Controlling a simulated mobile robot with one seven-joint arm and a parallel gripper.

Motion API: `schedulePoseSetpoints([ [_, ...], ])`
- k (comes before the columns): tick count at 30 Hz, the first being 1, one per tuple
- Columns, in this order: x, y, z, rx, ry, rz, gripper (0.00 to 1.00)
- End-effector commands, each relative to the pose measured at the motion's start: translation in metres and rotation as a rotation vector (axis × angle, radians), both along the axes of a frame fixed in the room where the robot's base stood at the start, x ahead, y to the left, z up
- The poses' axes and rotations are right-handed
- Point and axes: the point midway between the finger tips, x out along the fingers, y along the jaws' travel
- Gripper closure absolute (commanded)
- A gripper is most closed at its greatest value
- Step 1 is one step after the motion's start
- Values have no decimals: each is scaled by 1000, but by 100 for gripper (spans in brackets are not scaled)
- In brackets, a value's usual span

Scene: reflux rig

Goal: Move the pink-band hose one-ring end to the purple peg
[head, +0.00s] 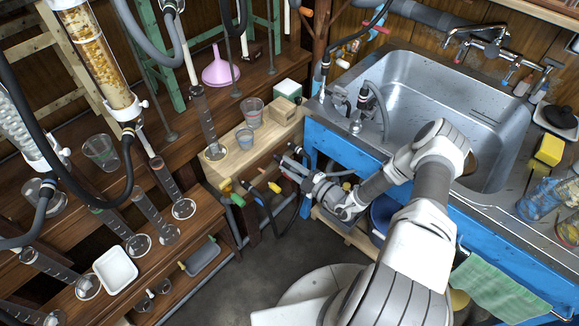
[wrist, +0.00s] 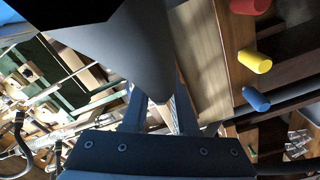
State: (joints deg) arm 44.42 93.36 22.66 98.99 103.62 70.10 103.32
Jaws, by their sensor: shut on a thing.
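My gripper (head: 290,163) is low in front of the wooden bench, left of the blue sink cabinet. In the wrist view its two fingers (wrist: 163,112) are close together on a dark grey hose part (wrist: 130,45), which fills the top of that view. In the head view a black hose (head: 294,218) hangs in a curve just below my gripper. I cannot make out its pink band or ring.
The wrist view shows red (wrist: 250,5), yellow (wrist: 254,61) and blue (wrist: 256,99) pegs on the wood at right. Cups and a small box (head: 288,90) stand on the bench above. The steel sink (head: 420,90) is at right, glassware at left. Floor below is open.

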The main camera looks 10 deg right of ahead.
Motion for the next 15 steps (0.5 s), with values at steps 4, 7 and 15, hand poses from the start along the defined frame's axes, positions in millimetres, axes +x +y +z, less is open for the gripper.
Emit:
schedulePoseSetpoints([
  [4,0,0,0,0,0,0,100],
  [7,0,0,0,0,0,0,68],
  [15,0,0,0,0,0,0,38],
])
